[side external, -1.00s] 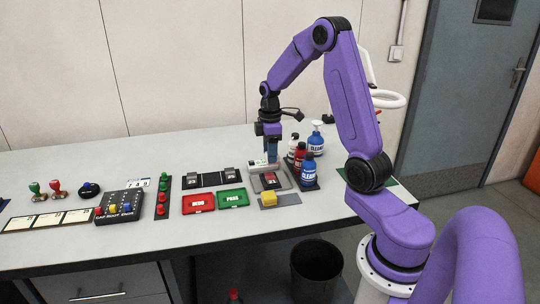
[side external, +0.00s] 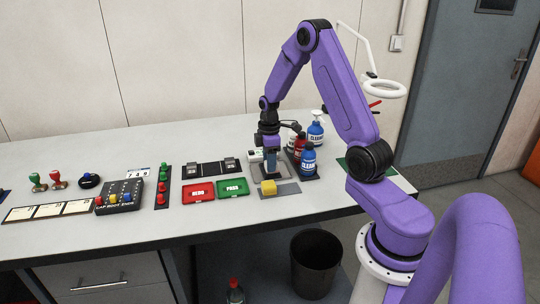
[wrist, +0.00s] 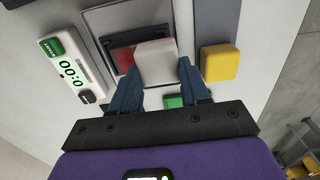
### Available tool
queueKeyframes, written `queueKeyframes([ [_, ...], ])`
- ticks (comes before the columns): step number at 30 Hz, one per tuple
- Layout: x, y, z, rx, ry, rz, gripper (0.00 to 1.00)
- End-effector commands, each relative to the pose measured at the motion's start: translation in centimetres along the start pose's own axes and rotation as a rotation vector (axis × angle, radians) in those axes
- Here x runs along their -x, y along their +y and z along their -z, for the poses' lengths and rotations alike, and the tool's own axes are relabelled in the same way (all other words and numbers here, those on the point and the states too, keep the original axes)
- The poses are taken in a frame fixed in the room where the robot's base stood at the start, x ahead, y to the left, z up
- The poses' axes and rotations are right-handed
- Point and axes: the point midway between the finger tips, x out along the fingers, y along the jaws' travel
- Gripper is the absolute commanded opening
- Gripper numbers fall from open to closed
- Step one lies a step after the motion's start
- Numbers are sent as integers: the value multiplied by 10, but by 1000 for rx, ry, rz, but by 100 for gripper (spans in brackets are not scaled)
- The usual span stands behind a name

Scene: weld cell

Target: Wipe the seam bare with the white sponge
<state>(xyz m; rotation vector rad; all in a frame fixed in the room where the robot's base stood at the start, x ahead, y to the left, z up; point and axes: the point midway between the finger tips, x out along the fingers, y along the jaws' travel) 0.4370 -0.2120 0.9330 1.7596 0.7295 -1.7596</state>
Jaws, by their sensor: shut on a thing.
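The white sponge (wrist: 157,62) is between the fingers of my gripper (wrist: 157,84), which is shut on it. The sponge covers the right part of a dark red patch (wrist: 122,58) on a grey square plate (wrist: 108,20). The seam itself is hidden or too small to make out. In the side view my gripper (side external: 270,170) points down over the plate and hides most of it. The sponge is low over the plate; I cannot tell whether it touches.
A yellow sponge (side external: 269,188) lies on a grey strip near the plate. Bottles (side external: 308,160) stand close on the right. A red tray (side external: 198,193) and a green tray (side external: 233,188) lie left.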

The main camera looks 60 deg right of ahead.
Motion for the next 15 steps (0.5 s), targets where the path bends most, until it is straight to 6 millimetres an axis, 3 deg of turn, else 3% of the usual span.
queueKeyframes([
  [15,-5,48,-1,-2,0,0,12],
])
